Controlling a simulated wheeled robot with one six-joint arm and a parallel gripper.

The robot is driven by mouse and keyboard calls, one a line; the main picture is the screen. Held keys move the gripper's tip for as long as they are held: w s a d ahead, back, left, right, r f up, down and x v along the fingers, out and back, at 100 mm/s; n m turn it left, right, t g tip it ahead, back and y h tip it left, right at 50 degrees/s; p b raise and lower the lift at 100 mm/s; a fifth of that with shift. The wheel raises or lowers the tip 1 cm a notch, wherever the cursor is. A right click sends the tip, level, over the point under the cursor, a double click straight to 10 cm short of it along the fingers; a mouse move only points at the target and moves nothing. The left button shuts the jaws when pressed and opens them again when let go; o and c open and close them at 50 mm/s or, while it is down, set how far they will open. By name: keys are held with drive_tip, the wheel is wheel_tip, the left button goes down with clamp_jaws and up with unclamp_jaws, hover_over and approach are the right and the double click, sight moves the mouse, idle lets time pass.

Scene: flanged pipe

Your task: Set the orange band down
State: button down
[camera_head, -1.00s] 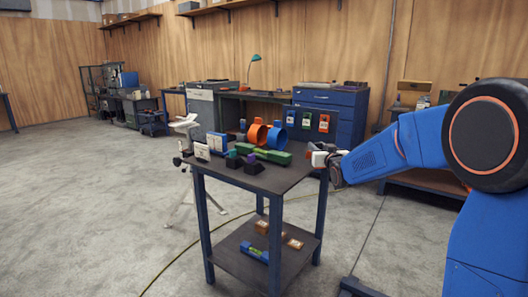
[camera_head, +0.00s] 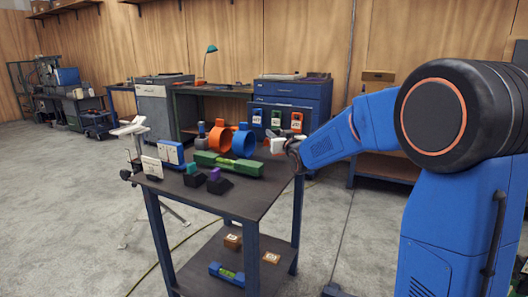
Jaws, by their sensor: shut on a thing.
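My gripper (camera_head: 287,146) is over the right back edge of the table (camera_head: 262,200), shut on a small pale thing (camera_head: 278,145). This thing is too small here to identify, and the fingers partly hide it. I cannot tell from this view whether the orange ring is the orange band.
Dark blocks (camera_head: 220,186) and white-faced holders (camera_head: 153,166) stand to the left. A panel (camera_head: 277,120) with coloured items stands behind. The front right tabletop is clear. The lower shelf holds small boxes (camera_head: 232,242) and a level (camera_head: 227,274).

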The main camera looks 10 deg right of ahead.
drive_tip(key=shift+f, duration=2.95)
drive_tip(key=shift+f, duration=0.1)
drive_tip(key=c, duration=1.4)
unclamp_jaws()
drive_tip(key=s, duration=0.4)
drive_tip(key=s+d, duration=0.1)
drive_tip(key=s, duration=0.3)
drive_tip(key=s+d, duration=0.1)
drive_tip(key=s, duration=0.3)
drive_tip(key=shift+s, duration=0.15)
drive_tip(key=s+d+f+g+h, duration=0.1)
drive_tip(key=s+f+g, duration=0.2)
drive_tip(key=s, duration=1.1)
drive_tip(key=s+d+f+m+g+h, duration=0.1)
drive_tip(key=s+f+g, duration=0.3)
drive_tip(key=s, duration=1.1)
drive_tip(key=s+d+f+g, duration=0.2)
drive_tip(key=s+f+g, duration=0.2)
drive_tip(key=s, duration=1.1)
drive_tip(key=shift+d+m+g+h, duration=0.4)
drive_tip(key=shift+g, duration=0.7)
